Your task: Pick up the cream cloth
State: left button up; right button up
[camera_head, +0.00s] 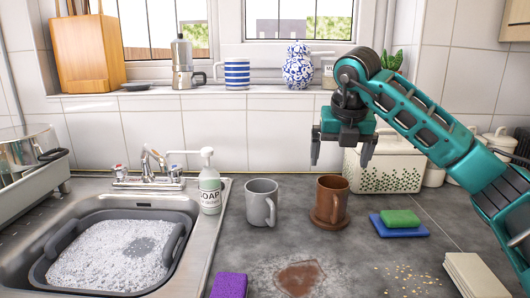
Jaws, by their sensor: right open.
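The cream cloth (474,274) lies folded on the grey counter at the lower right, cut off by the bottom edge of the picture. My right gripper (341,160) points down with its two fingers apart and nothing between them. It hangs in the air above the brown mug, well to the left of the cloth and farther back. My right arm reaches in from the right edge, above and beyond the cloth. My left gripper is out of view.
A brown mug (331,198) on a coaster and a grey mug (262,204) stand mid-counter. A green sponge (400,217) lies on a blue cloth (400,232). Crumbs (405,278) lie left of the cloth. The sink holds a basin (50,237) of suds.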

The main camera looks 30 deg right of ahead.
aim_at(471, 277)
jog(key=k+j, duration=0.75)
jog(key=j, duration=0.25)
